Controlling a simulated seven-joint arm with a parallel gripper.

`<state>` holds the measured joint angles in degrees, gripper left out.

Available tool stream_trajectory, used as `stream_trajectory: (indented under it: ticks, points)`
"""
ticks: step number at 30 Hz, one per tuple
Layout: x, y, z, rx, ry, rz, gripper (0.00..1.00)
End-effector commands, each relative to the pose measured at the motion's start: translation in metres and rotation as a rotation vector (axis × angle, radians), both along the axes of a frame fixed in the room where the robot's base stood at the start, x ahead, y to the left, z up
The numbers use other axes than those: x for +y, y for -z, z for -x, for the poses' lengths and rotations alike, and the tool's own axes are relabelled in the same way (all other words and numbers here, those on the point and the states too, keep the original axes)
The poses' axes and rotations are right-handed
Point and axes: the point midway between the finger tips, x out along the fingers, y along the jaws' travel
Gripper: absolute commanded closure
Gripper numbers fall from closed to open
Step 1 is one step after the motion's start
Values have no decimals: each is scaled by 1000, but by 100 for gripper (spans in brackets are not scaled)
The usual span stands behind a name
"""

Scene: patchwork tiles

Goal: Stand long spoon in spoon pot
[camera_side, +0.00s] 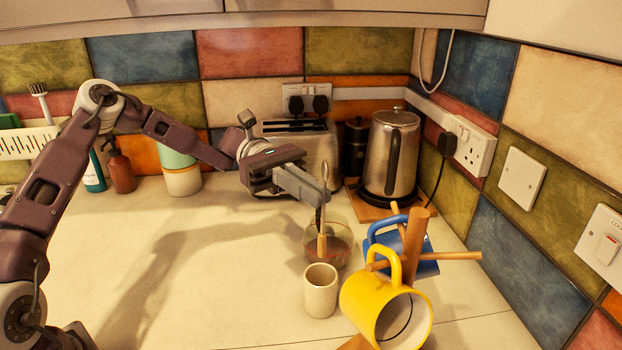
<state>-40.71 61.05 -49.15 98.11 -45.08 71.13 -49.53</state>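My gripper (321,198) is at the spoon's upper part, with the spoon showing above and below the fingertips. The near finger hides the contact, so I cannot tell whether it is closed on the spoon. A small beige cup (319,291), which looks like the spoon pot, stands upright just in front of the glass. Its inside looks empty.
A mug tree (416,240) with a yellow mug (362,306) and a blue mug (428,268) stands close to the right of the cup. A kettle (391,150) and toaster (318,150) stand behind. The left counter (210,270) is clear.

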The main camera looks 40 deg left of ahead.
Motion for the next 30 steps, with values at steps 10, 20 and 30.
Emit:
stream_trajectory:
  ticks: [10, 20, 30]
  points:
    - [0, 36, 0, 1, 1, 0, 100]
    - [-1, 70, 1, 0, 2, 0, 100]
    - [-1, 88, 1, -1, 2, -2, 100]
